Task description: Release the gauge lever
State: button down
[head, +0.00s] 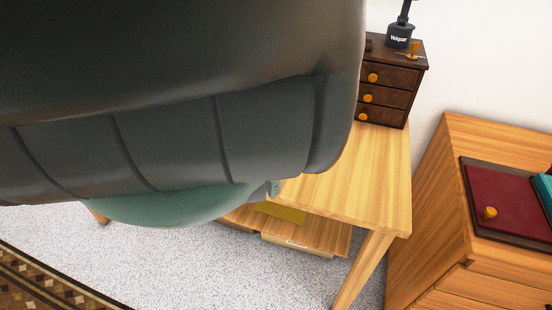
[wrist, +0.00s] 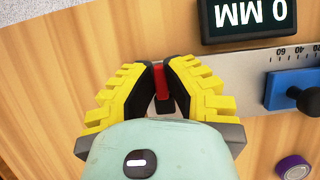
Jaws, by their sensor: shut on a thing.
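My gripper (wrist: 158,68) has yellow ribbed fingers with black inner pads. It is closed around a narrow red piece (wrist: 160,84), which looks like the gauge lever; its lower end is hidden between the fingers. A ruler-like metal scale (wrist: 236,68) runs from beside the fingers to the right. A blue slider (wrist: 294,88) with a black knob (wrist: 305,99) sits on the scale, apart from my gripper. A dark display (wrist: 250,16) above the scale reads "0 MM" upside down. In the head view my arm covers the gauge and the gripper.
A purple round item (wrist: 293,168) lies at the lower right of the wooden surface. In the head view a small dark drawer chest (head: 388,105) stands on the wooden table (head: 365,180). A wooden cabinet (head: 425,200) with a dark red panel (head: 505,203) is at right.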

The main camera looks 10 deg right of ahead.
jog(key=shift+w, duration=0.1)
dwell(0.3)
jog(key=c, duration=1)
grip_release()
jog(key=shift+v, duration=3.75)
